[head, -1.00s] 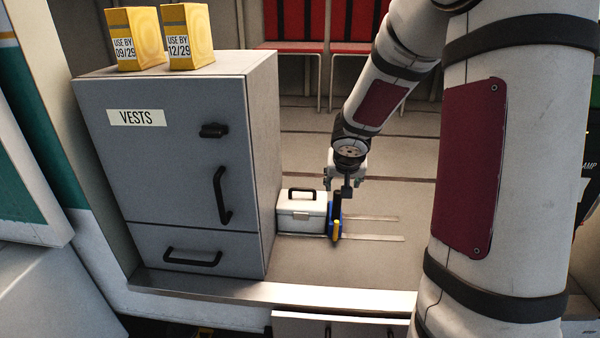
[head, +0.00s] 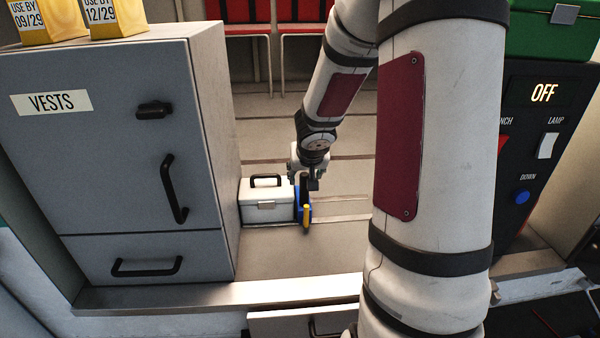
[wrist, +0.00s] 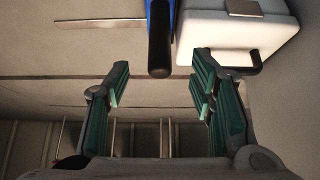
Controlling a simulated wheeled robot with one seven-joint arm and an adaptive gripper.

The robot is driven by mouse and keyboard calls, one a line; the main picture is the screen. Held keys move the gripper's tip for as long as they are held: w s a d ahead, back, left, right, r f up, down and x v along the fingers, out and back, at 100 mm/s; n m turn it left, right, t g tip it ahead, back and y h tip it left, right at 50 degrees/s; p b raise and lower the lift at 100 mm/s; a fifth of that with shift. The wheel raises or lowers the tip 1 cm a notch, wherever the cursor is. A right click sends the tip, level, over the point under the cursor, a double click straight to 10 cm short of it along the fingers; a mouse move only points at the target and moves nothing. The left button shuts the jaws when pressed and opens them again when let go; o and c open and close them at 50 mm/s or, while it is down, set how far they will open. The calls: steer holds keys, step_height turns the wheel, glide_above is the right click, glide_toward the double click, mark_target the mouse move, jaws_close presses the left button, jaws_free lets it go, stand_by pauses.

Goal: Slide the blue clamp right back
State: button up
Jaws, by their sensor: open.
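The blue clamp (head: 303,208) stands against the right side of a white case (head: 267,206) on the bench, at the left ends of two pale rails (head: 342,217). It has a yellow part at its front and a dark handle. In the wrist view the clamp's blue body (wrist: 174,15) and its black handle (wrist: 159,55) show at the top, beyond the fingertips, with the white case (wrist: 235,40) to their right. My gripper (head: 305,180) is above and just behind the clamp. In the wrist view my gripper (wrist: 160,80) is open and empty, its fingers spread wide.
A grey cabinet (head: 130,160) labelled VESTS stands left of the case. A dark control panel (head: 540,130) reading OFF and a green box (head: 550,30) are at the right. Red seats (head: 248,50) are behind. The bench right of the clamp looks clear along the rails.

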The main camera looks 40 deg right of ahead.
mark_target(305, 178)
steer(key=shift+b+x, duration=2.6)
steer(key=shift+x, duration=0.55)
jaws_close()
steer(key=shift+s, duration=0.1)
steer(key=s+d+p, duration=0.1)
steer(key=s+d, duration=0.3)
steer(key=d, duration=0.1)
steer(key=shift+d, duration=0.1)
